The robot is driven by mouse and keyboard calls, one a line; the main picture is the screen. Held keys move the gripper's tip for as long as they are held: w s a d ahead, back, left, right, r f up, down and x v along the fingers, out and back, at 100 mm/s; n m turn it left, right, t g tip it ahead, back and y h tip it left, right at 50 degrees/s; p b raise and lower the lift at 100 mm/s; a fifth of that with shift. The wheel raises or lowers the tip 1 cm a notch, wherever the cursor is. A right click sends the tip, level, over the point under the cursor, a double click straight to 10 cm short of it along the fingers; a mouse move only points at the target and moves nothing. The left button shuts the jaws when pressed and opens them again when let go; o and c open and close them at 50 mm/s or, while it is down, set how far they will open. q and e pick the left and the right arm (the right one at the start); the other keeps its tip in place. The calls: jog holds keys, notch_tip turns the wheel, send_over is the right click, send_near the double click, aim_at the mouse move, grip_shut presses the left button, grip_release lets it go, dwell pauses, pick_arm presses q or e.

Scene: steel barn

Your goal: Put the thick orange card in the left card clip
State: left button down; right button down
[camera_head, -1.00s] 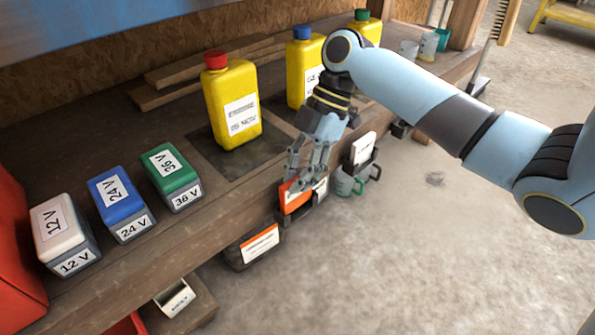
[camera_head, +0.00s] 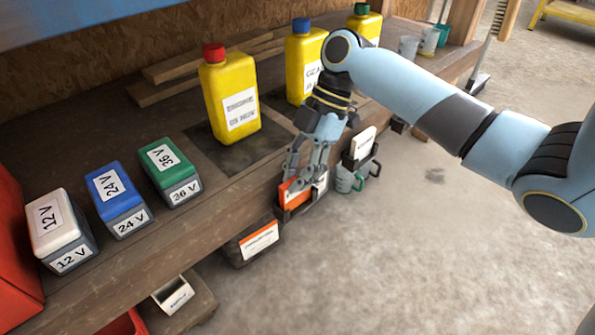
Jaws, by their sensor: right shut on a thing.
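The thick orange card (camera_head: 290,193) is at the front edge of the bench, upright in or right at the dark left card clip (camera_head: 300,210). I cannot tell how deep it sits. My right gripper (camera_head: 299,176) is above the clip, fingers pointing down, shut on the orange card; the fingers hide its upper part. A second dark clip (camera_head: 352,163) to the right holds a white card (camera_head: 364,143). My left gripper is not in view.
Yellow bottles with red (camera_head: 229,95), blue (camera_head: 302,62) and green caps stand on the bench. White, blue and green voltage boxes (camera_head: 115,203) are at left. A bin with an orange-white label (camera_head: 259,240) is below the clip.

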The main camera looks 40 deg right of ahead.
jog(key=shift+f, duration=0.2)
jog(key=c, duration=1.2)
grip_release()
jog(key=shift+r, duration=0.1)
